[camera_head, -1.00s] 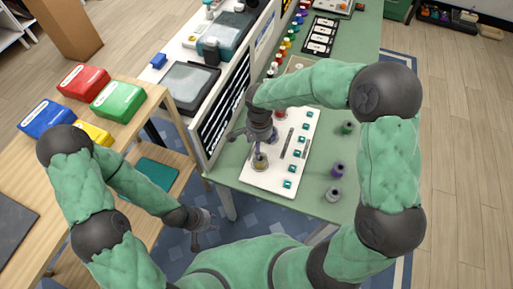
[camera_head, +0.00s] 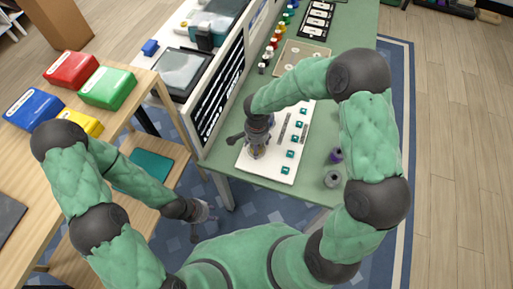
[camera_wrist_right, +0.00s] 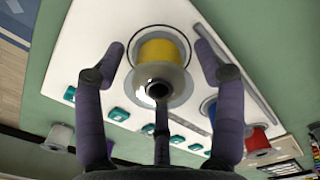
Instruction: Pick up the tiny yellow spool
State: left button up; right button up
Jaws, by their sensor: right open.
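The tiny yellow spool (camera_wrist_right: 162,50) stands on the white board (camera_wrist_right: 75,60) in the right wrist view, its pale flange and dark centre hole facing the camera. My right gripper (camera_wrist_right: 158,62) is open, with fingers spread on either side of the spool and a third finger below it in the picture. I see gaps between the side fingers and the spool. In the head view the right gripper (camera_head: 256,140) is over the near left part of the board and mostly hides the spool. My left gripper (camera_head: 203,220) is open and empty, low beside the table.
A blue spool (camera_wrist_right: 209,108) and a red spool (camera_wrist_right: 257,140) show near the right finger. Teal clips (camera_head: 291,154) sit on the board. Purple (camera_head: 335,155) and grey (camera_head: 332,179) spools stand to its right on the green table. Coloured boxes (camera_head: 107,88) are on the wooden table.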

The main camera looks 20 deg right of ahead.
jog(key=c, duration=1.1)
jog(key=shift+r, duration=0.1)
